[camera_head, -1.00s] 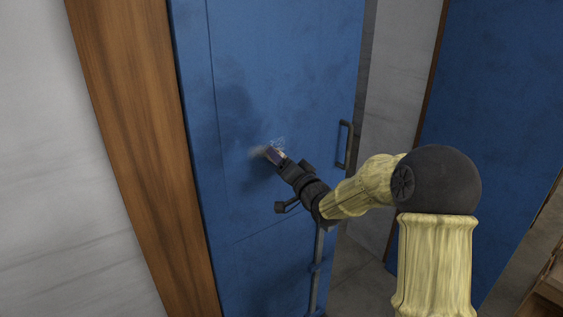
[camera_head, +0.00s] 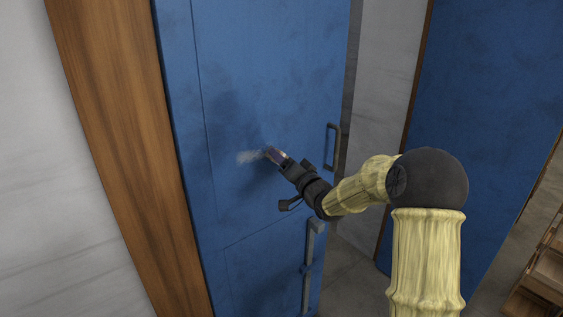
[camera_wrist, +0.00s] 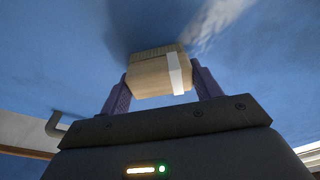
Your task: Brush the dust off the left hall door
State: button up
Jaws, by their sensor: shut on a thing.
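The left hall door (camera_head: 285,60) is a blue panel with faint dark smudges, filling the middle of the head view. My gripper (camera_head: 275,154) is shut on a brush and holds it at the door's face, left of the handle. In the wrist view the brush (camera_wrist: 150,78) is a pale block with short bristles and a white band, gripped between two purple fingers. Its bristle end faces the blue surface; I cannot tell whether it touches.
A grey handle (camera_head: 332,147) and a lower vertical bar (camera_head: 308,268) stick out near the door's right edge. A wooden frame (camera_head: 125,150) and pale wall stand at left. Another blue door (camera_head: 480,110) is at right. Wooden crate-like things (camera_head: 545,270) sit at bottom right.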

jog(key=shift+w+d+r+p, duration=0.1)
jog(key=shift+w+d+p, duration=0.15)
jog(key=shift+w+d, duration=0.25)
jog(key=shift+w+d+p, duration=0.2)
jog(key=shift+w+d, duration=0.1)
jog(key=shift+d, duration=0.35)
jog(key=shift+r+p, duration=0.6)
jog(key=shift+r, duration=0.2)
jog(key=shift+a+f, duration=0.1)
jog(key=shift+s+a+f+b, duration=0.1)
jog(key=shift+s+a+b, duration=0.2)
jog(key=shift+a+b, duration=0.1)
jog(key=shift+s+a+b, duration=0.35)
jog(key=shift+s+a, duration=0.2)
jog(key=shift+a, duration=0.15)
jog(key=shift+s+a, duration=0.25)
jog(key=shift+a, duration=0.1)
